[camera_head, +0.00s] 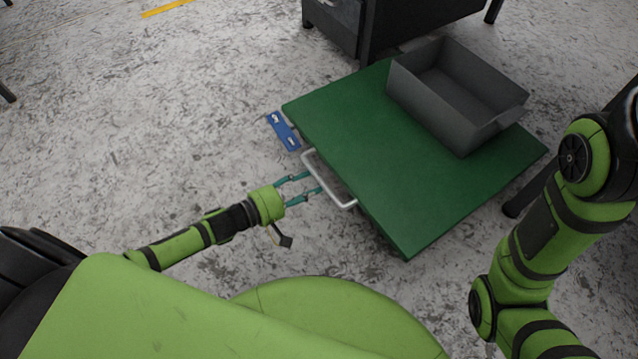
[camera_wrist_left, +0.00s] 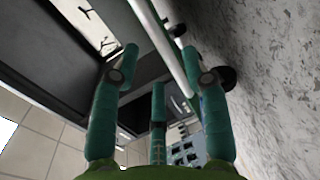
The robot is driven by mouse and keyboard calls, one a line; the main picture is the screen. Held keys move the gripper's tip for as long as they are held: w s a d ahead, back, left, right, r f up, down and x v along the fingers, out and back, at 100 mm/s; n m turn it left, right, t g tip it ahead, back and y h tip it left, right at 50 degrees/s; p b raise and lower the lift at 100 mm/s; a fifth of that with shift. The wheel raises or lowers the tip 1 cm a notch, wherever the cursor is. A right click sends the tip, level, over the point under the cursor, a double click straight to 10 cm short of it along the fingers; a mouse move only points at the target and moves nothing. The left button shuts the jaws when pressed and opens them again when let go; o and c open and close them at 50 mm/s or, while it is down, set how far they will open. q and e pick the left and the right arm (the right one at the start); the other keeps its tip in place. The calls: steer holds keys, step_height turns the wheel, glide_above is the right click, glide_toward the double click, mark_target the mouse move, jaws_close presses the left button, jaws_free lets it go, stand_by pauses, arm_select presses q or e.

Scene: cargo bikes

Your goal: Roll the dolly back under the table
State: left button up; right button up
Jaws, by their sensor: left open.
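The dolly has a flat green deck (camera_head: 345,125) and a pale handle (camera_head: 328,182) on its near left edge. Its far corner is close to the legs of the dark grey table (camera_head: 372,30); most of the deck lies out in front. My left gripper (camera_head: 314,183) is open and empty beside the handle, its fingertips very close to the bar. In the left wrist view the pale bar (camera_wrist_left: 166,45) runs past between the open fingertips (camera_wrist_left: 160,62); I cannot tell whether they touch. My right arm shows at the right, but its gripper is out of view.
An empty grey bin (camera_head: 425,98) sits on the far right part of the deck. A flat blue piece (camera_head: 284,131) lies on the floor by the dolly's left edge. The concrete floor (camera_head: 150,110) at the left is clear. A dark leg (camera_head: 528,195) stands near the right corner.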

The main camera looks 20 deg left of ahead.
mark_target(321, 181)
arm_select(q)
steer(key=b+x, duration=0.1)
steer(key=x, duration=0.1)
steer(key=shift+w+d+f, duration=0.2)
steer(key=shift+w+f, duration=0.05)
steer(key=shift+w+d+b, duration=0.35)
steer(key=shift+w, duration=0.15)
jaws_close()
